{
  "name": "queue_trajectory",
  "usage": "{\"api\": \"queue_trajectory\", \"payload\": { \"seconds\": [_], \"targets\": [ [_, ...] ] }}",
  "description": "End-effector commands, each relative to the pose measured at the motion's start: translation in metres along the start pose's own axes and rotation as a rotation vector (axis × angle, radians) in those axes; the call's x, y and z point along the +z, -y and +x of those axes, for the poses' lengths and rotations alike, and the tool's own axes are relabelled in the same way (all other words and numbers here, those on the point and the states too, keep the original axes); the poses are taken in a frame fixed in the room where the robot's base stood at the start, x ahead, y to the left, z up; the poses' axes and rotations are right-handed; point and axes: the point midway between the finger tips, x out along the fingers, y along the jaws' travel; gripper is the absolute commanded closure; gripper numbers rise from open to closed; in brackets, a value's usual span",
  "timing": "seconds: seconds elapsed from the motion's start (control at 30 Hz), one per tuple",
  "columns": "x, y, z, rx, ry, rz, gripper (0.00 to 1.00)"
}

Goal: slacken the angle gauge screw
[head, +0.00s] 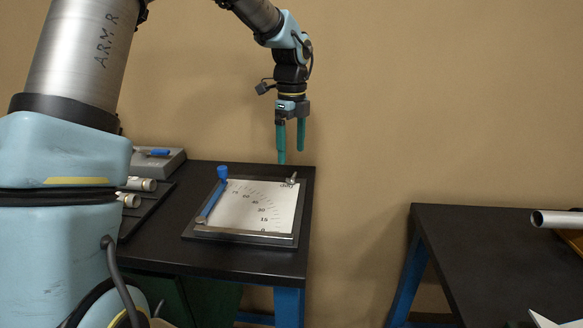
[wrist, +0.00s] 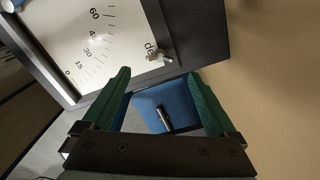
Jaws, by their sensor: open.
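The angle gauge (head: 248,205) is a white dial plate with degree marks in a dark frame, lying on the black table. A blue pointer arm (head: 213,201) with a blue knob (head: 222,172) runs along its left side. A small metal wing screw (head: 292,179) sits at the plate's back right corner. The screw also shows in the wrist view (wrist: 159,56), beside the letters "deg". My gripper (head: 291,157) is open and empty, pointing down above the table's back edge near the screw. In the wrist view its green fingers (wrist: 162,75) are spread, with the screw just beyond their tips.
A grey box with a blue handle (head: 158,155) and a dark rack holding metal tubes (head: 141,184) stand on the table's left. A second black table (head: 480,240) with a metal tube (head: 556,219) is at the right, across a gap. The wall is behind.

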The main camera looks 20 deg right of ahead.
Motion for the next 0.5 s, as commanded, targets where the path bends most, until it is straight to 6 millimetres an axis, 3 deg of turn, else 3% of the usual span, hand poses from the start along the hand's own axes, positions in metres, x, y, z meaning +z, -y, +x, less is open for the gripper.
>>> {"api": "queue_trajectory", "payload": {
  "seconds": [0.23,0.5],
  "targets": [
    [-0.001,-0.001,0.042,0.003,-0.001,0.000,0.07],
    [0.000,0.000,0.063,-0.001,0.000,-0.002,0.07]
  ]
}}
